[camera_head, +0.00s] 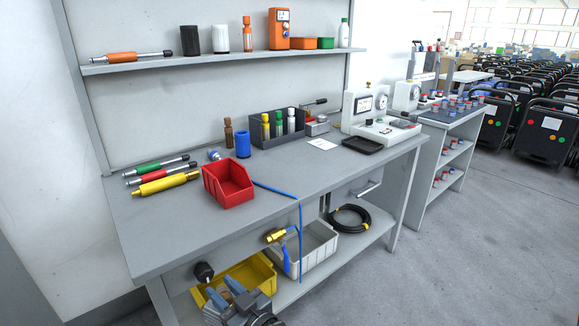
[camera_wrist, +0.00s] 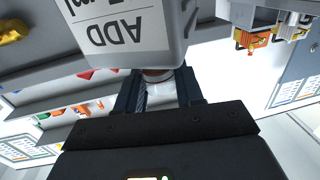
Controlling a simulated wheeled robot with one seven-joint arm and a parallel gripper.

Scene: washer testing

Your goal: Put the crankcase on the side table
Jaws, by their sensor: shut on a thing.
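In the wrist view my gripper (camera_wrist: 160,92) is shut on the narrow neck of a white container (camera_wrist: 128,35). The container has a reddish-brown band at the neck and dark lettering, "ADD", upside down. It may be the crankcase, but I cannot tell for sure. Its far end is cut off by the frame. I do not clearly see my gripper or the container in the head view. A narrow grey table (camera_head: 468,113) with lower shelves stands right of the workbench. I cannot tell whether it is the side table.
The grey workbench (camera_head: 150,235) carries a red bin (camera_head: 228,183), torque tools, a bottle rack (camera_head: 278,128) and a white gauge unit (camera_head: 380,118). Its lower shelf holds a yellow bin and a grey bin. The narrow table's top has several small red-and-blue parts.

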